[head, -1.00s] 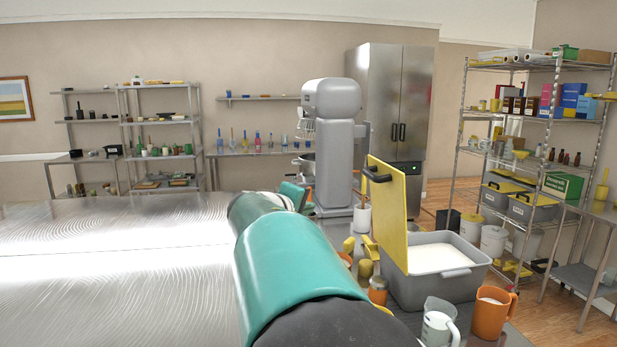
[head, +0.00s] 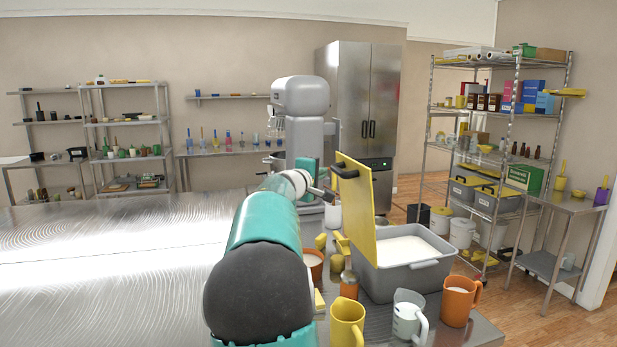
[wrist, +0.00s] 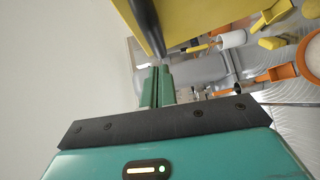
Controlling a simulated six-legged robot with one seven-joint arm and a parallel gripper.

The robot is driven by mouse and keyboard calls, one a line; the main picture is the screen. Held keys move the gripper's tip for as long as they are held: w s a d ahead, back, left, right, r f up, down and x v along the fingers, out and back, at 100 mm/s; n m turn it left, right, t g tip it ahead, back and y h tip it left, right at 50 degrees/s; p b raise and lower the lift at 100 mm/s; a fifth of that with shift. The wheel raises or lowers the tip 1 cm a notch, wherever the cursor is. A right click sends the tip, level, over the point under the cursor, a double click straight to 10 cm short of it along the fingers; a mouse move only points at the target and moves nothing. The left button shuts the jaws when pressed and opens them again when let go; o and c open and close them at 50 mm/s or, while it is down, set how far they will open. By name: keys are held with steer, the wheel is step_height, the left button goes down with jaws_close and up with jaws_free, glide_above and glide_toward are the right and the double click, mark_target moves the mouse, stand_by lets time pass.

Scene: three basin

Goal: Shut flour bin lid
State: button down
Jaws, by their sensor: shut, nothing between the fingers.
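The flour bin (head: 408,280) is a grey tub of white flour (head: 405,250) on the right of the head view. Its yellow lid (head: 360,210) stands upright at the bin's left side, open, with a black handle (head: 345,171) near its top. My gripper (head: 322,189) is just left of the lid, close to the handle. In the wrist view my gripper (wrist: 160,70) shows green fingers, shut and empty. The lid (wrist: 205,20) and the dark handle (wrist: 147,28) lie just beyond the fingertips. I cannot tell whether they touch.
A yellow jug (head: 347,322), a clear measuring jug (head: 408,315) and an orange jug (head: 458,300) stand in front of the bin. Small jars and scoops crowd its left. A grey mixer (head: 300,130) stands behind. The steel table (head: 100,260) is clear at left.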

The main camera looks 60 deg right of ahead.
steer(key=shift+s+d, duration=0.35)
steer(key=shift+s, duration=0.2)
steer(key=shift+s+d, duration=0.2)
steer(key=shift+d, duration=0.15)
steer(key=shift+s+d, duration=0.1)
steer(key=shift+s, duration=0.05)
